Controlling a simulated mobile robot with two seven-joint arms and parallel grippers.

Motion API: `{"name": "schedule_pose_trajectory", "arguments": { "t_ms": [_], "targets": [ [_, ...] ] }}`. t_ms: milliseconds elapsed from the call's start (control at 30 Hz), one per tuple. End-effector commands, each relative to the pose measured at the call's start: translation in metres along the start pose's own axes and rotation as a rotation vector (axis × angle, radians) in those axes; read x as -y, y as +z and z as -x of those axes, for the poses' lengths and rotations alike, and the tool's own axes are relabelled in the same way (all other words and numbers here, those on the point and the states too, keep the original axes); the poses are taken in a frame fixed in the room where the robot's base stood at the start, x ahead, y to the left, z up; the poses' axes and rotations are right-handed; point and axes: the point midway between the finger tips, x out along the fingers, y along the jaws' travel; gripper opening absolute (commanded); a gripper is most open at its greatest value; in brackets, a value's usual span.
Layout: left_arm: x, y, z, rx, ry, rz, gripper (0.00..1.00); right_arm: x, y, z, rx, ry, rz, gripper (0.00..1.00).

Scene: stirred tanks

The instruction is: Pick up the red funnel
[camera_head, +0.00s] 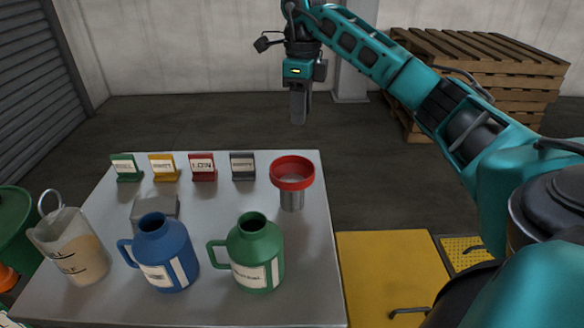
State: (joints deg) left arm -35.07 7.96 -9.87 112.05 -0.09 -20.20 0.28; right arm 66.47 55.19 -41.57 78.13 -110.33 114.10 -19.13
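The red funnel (293,173) stands upright near the right edge of the metal table (309,291). It has a wide red rim and a grey metallic lower part. My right gripper (298,118) hangs pointing down, above and beyond the far edge of the table. In the picture it is straight above the funnel and apart from it. Its fingers look close together, but I cannot tell whether they are open or shut. My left gripper is not in view.
A green jug (257,254) stands left of and nearer than the funnel. A blue jug (163,254), a clear beaker (72,245) and a grey block (150,205) are further left. Small label stands, including a grey one (242,167), line the back. Pallets (480,65) stand behind right.

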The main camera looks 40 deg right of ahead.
Motion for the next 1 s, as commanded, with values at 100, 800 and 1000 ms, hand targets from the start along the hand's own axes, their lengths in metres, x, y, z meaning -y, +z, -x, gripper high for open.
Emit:
{"name": "schedule_pose_trajectory", "arguments": {
  "t_ms": [100, 800, 1000],
  "targets": [
    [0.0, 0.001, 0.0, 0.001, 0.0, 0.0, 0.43, 0.001, -0.002, -0.002, -0.006, -0.001, -0.003, 0.34],
    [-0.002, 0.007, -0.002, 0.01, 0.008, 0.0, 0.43, 0.005, -0.002, -0.094, -0.007, 0.002, -0.003, 0.34],
    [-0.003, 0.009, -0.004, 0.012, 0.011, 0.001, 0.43, 0.009, -0.002, -0.122, -0.005, 0.0, -0.002, 0.34]
  ]
}}
